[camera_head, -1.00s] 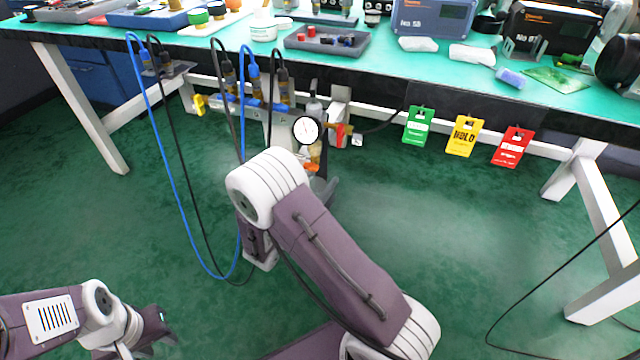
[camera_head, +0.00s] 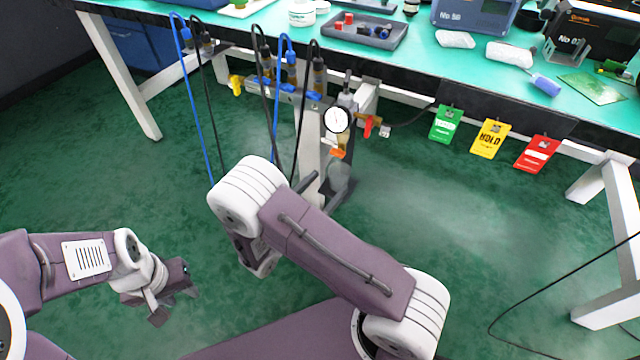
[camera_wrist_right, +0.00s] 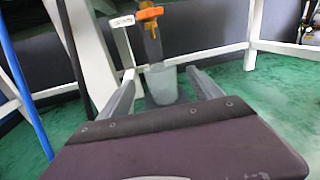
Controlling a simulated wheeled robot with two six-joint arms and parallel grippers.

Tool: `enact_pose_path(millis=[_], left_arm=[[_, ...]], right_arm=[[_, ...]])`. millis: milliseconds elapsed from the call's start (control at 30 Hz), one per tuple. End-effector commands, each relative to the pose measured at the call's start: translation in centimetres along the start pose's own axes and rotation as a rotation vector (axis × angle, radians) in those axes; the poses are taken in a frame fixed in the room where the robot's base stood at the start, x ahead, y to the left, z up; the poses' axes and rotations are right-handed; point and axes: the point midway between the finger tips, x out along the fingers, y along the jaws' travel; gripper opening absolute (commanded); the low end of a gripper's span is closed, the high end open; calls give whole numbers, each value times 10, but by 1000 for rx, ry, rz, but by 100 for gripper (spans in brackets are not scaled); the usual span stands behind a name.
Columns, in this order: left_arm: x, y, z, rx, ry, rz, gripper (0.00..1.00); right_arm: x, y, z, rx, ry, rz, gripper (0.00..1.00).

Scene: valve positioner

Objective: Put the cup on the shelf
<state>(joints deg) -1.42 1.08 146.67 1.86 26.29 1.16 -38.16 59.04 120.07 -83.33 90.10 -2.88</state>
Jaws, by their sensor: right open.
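A translucent, pale cup (camera_head: 341,174) stands low below the gauge and the orange-handled valve at the bench front. In the right wrist view the cup (camera_wrist_right: 162,84) is upright, directly under the orange valve (camera_wrist_right: 150,14). My right gripper (camera_wrist_right: 160,72) is open, its two fingers pointing at the cup and framing it. I cannot tell whether the cup is between the fingertips or just beyond them. In the head view my right forearm partly hides this gripper (camera_head: 317,188). My left gripper (camera_head: 175,303) hangs over the floor at lower left, away from the cup. I cannot clearly identify a shelf.
A workbench (camera_head: 420,75) with a green top spans the back. A pressure gauge (camera_head: 337,119), blue and black hoses, and a manifold (camera_head: 290,92) crowd the cup's left and top. Green, yellow (camera_head: 490,138) and red tags hang at right. Open green floor (camera_head: 480,240) lies at right.

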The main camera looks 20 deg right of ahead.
Motion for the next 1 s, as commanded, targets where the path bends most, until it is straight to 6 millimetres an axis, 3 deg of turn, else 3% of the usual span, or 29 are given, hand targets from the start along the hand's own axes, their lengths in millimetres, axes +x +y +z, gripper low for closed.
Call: enact_pose_path(millis=[133,367,467,533,600,667,733,800,900,1000], left_arm=[[-13,0,-1,0,0,0,36],[-13,0,-1,0,0,0,36],[-13,0,-1,0,0,0,36],[-13,0,-1,0,0,0,36],[-13,0,-1,0,0,0,36],[-13,0,-1,0,0,0,36],[-13,0,-1,0,0,0,36],[-13,0,-1,0,0,0,36],[-13,0,-1,0,0,0,36],[-13,0,-1,0,0,0,36]], right_arm=[[-22,0,2,-2,0,3,74],[-26,-4,0,6,11,-19,74],[-12,-41,-1,71,121,-194,74],[-9,-90,-7,191,278,-431,74],[-28,-140,-20,401,482,-733,74],[-56,-160,-31,631,645,-974,74],[-86,-158,-37,925,795,-1201,74],[-102,-140,-33,1214,893,-1363,74],[-103,-115,-21,1535,961,-1492,74],[-99,-103,-12,1703,980,-1543,74]])
